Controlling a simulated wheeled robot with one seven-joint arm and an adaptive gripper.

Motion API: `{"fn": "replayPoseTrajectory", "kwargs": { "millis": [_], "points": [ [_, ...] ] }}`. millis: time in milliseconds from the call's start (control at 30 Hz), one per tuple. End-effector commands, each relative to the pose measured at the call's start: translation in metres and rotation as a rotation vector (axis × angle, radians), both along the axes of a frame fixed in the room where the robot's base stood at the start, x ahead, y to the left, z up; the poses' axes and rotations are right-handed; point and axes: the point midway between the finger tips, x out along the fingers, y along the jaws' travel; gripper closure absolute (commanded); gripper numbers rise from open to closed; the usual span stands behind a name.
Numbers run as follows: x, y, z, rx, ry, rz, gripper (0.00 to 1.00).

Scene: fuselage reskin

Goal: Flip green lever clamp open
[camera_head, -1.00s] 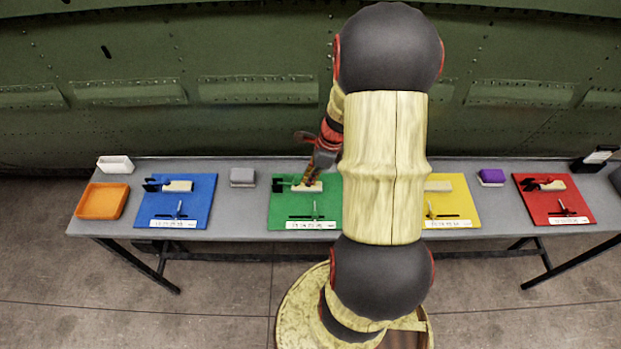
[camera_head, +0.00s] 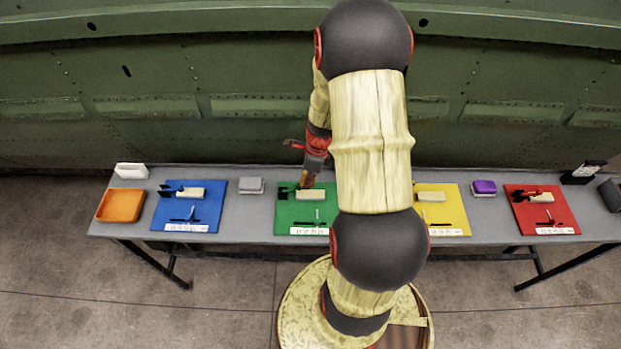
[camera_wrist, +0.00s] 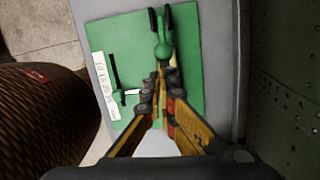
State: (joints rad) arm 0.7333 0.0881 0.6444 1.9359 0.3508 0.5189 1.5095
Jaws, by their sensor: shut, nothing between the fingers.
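The green board (camera_head: 288,221) lies on the grey table and also fills the middle of the wrist view (camera_wrist: 118,40). The green lever clamp (camera_wrist: 163,48) is at its upper part in the wrist view, with a green body and two black prongs pointing up. In the head view the clamp (camera_head: 284,191) is small and dark, left of a pale block (camera_head: 312,195). My gripper (camera_wrist: 159,78) is shut and empty, its fingertips just below the clamp body in the wrist view. Whether they touch it I cannot tell. The fingers partly hide the block.
A small T-handled piece (camera_wrist: 118,90) and a white label strip (camera_wrist: 104,82) are on the green board. Blue (camera_head: 167,213), yellow (camera_head: 455,200) and red (camera_head: 525,222) boards and an orange tray (camera_head: 121,206) share the table. A green riveted fuselage wall (camera_head: 200,60) stands behind.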

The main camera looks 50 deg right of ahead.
Motion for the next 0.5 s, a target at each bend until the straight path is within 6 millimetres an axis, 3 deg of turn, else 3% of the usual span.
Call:
{"fn": "replayPoseTrajectory", "kwargs": {
  "millis": [500],
  "points": [
    [0.029, 0.028, 0.033, 0.004, 0.004, 0.004, 1.0]
  ]
}}
